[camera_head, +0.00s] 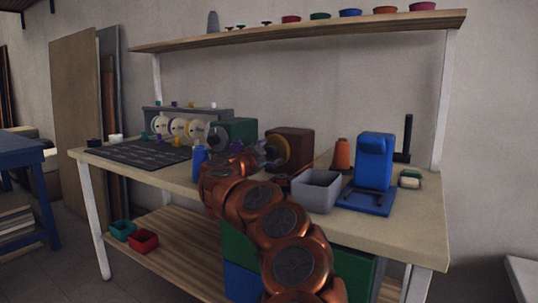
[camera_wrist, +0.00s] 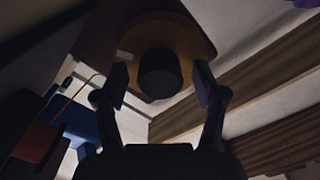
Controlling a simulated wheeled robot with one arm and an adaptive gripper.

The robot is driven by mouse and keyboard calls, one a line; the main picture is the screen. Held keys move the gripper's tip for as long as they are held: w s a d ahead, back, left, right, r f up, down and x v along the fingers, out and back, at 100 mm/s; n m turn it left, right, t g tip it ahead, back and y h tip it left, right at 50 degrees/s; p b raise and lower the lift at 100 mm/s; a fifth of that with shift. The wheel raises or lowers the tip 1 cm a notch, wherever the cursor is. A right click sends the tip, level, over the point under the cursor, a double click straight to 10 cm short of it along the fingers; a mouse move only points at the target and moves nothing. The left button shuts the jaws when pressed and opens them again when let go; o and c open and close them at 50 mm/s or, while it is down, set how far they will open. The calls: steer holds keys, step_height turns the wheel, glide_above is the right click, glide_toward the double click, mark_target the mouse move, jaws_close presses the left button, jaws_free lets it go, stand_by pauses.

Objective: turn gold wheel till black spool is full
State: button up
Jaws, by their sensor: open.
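The gold wheel (camera_head: 276,150) is on the side of a dark red box (camera_head: 296,147) on the workbench. In the wrist view the gold wheel (camera_wrist: 185,42) fills the upper middle, with a dark round knob (camera_wrist: 158,74) on its face. My gripper (camera_wrist: 160,78) is open, one finger on each side of the knob; I cannot tell if they touch it. In the head view my gripper (camera_head: 264,153) is close in front of the wheel.
A green box with a grey disc (camera_head: 238,131) and a blue bottle (camera_head: 200,160) stand left of my gripper. A grey bin (camera_head: 317,191), a blue machine (camera_head: 374,165) and an orange cone spool (camera_head: 342,153) stand to the right. A shelf (camera_head: 300,31) hangs above.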

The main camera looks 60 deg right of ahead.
steer(key=c, duration=1.1)
steer(key=shift+c, duration=0.2)
